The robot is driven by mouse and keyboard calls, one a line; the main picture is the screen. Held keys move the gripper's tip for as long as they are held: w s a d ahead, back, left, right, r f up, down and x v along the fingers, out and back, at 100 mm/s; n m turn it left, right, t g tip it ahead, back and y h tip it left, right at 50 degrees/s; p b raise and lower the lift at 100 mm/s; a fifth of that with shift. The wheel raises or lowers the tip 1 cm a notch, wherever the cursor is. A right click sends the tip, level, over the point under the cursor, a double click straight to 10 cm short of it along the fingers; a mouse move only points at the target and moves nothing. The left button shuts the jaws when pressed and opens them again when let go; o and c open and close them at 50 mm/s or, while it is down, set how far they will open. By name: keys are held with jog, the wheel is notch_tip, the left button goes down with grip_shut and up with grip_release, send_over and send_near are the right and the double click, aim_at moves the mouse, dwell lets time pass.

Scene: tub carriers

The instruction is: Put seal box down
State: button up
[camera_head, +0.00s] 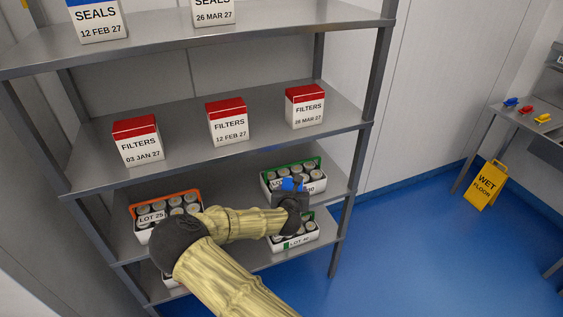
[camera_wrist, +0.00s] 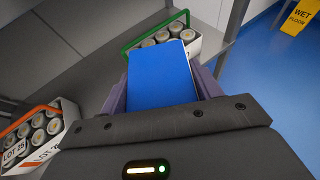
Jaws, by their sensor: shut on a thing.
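My gripper (camera_head: 291,197) is shut on a box with a blue top, the seal box (camera_head: 289,184). In the wrist view the blue top of the box (camera_wrist: 160,75) fills the space between the two fingers (camera_wrist: 161,88); its label and lower part are hidden. In the head view the gripper is in front of the green-handled tub carrier (camera_head: 313,187) on the third shelf and covers part of it. I cannot tell whether the box touches anything below. Two more boxes marked SEALS stand on the top shelf, one dated 12 FEB 27 (camera_head: 97,20) and one 26 MAR 27 (camera_head: 213,11).
Three red-topped FILTERS boxes (camera_head: 137,141) stand on the second shelf, with gaps between. An orange-handled LOT 25 carrier (camera_head: 146,221) stands lower left. Another green-handled carrier (camera_head: 297,237) is on the bottom shelf. A yellow wet-floor sign (camera_head: 487,186) stands right on open blue floor.

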jog(key=s+d+f+n+y+b, duration=0.2)
jog(key=s+d+f, duration=0.5)
jog(key=s+f, duration=0.5)
jog(key=shift+f+b, duration=0.7)
jog(key=shift+b, duration=0.2)
jog(key=shift+a, duration=0.1)
